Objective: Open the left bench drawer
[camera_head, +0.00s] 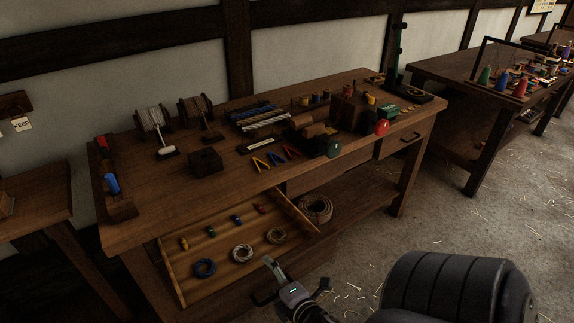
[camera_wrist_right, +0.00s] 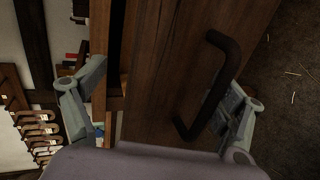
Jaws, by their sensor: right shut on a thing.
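The left bench drawer (camera_head: 222,258) stands pulled out from the wooden bench, its inside showing in the head view. Its dark bar handle (camera_head: 262,299) is on the front; in the right wrist view the handle (camera_wrist_right: 221,85) crosses the wooden drawer front (camera_wrist_right: 165,75). My right gripper (camera_head: 294,279) is at the handle, by the drawer's front right. My left gripper is not in view.
Rope coils (camera_head: 242,253) and small coloured items lie in the drawer. The bench top (camera_head: 225,178) holds spools, pliers and tools. Another drawer (camera_head: 400,140) on the right looks closed. A rope coil (camera_head: 316,209) rests on the lower shelf. Straw-strewn floor (camera_head: 420,225) is free at right.

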